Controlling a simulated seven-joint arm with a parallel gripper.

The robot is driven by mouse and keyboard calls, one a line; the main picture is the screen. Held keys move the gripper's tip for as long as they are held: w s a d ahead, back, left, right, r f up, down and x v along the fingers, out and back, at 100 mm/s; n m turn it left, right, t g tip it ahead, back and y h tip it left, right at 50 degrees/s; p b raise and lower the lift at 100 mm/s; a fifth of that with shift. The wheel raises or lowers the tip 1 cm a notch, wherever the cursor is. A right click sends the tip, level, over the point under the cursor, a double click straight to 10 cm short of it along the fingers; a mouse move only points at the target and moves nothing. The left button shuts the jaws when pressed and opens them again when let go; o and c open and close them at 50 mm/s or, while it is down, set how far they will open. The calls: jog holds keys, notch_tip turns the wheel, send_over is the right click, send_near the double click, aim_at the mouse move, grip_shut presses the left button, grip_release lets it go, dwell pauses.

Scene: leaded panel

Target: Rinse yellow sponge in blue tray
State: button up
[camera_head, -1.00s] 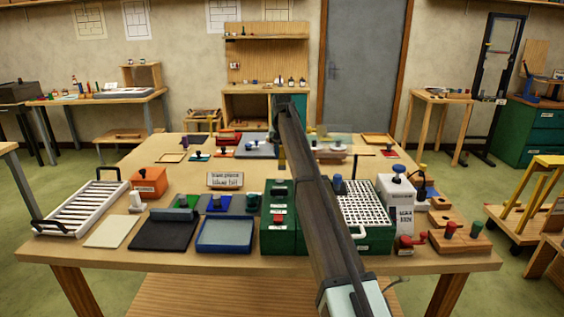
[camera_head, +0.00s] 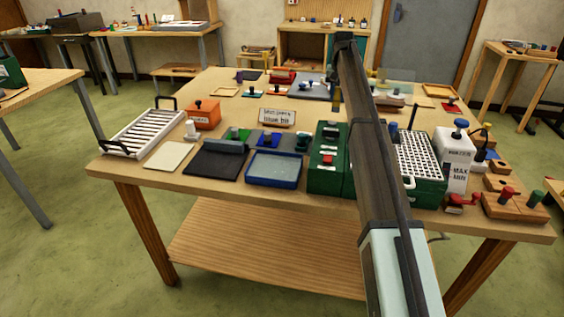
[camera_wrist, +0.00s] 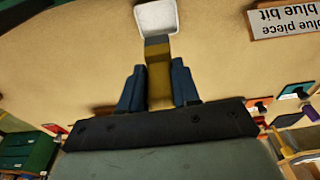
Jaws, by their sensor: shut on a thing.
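My gripper (camera_wrist: 158,66) is shut on a narrow yellow block, which I take to be the yellow sponge (camera_wrist: 159,88). The block sits between the two dark blue fingers, and its far end looks grey. In the head view my gripper (camera_head: 337,78) hangs above the middle-back of the table with a bit of yellow under it. The blue tray (camera_head: 272,181) is shallow and rectangular, with a blue rim and a grey-blue inside. It lies near the table's front edge, in front of and left of my gripper. I cannot tell whether it holds water.
A green box (camera_head: 327,178) stands right of the tray, and a dark mat (camera_head: 212,162) lies left of it. A "blue bit" sign (camera_head: 277,117) stands behind the tray. A white square dish (camera_wrist: 157,18) lies ahead in the wrist view.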

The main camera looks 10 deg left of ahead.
jog(key=shift+a, duration=0.1)
jog(key=s+a+n, duration=0.1)
jog(key=s+a, duration=0.5)
jog(key=a, duration=0.3)
jog(key=s+a+n, duration=0.1)
jog(key=s+a, duration=0.4)
jog(key=a, duration=0.4)
jog(key=s+f+m, duration=0.1)
jog(key=s+f, duration=0.1)
jog(key=s, duration=0.7)
jog(key=s+f+m, duration=0.1)
jog(key=s+f, duration=0.1)
jog(key=s, duration=0.7)
jog(key=shift+d, duration=0.35)
jog(key=shift+f, duration=0.1)
jog(key=shift+f, duration=2.6)
